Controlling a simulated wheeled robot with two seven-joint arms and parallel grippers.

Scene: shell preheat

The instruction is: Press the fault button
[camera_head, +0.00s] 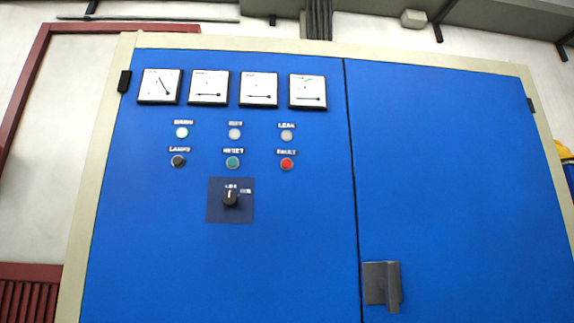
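The fault button (287,164) is a round red button on the left door of a blue cabinet (290,255). Its white label, blurred but looking like "FAULT", sits just above it. It is the rightmost of the lower row, beside a green button (232,162) labelled like "RESET" and a dark button (178,161) at the left. I cannot tell whether the red button is pressed in. Neither of my grippers is in view, and nothing covers the red button.
Above are three round lamps (235,134) and a row of gauges (209,87). Below is a black rotary switch (230,198) on a dark plate. A grey handle (382,286) sticks out at lower right. The space before the panel looks clear.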

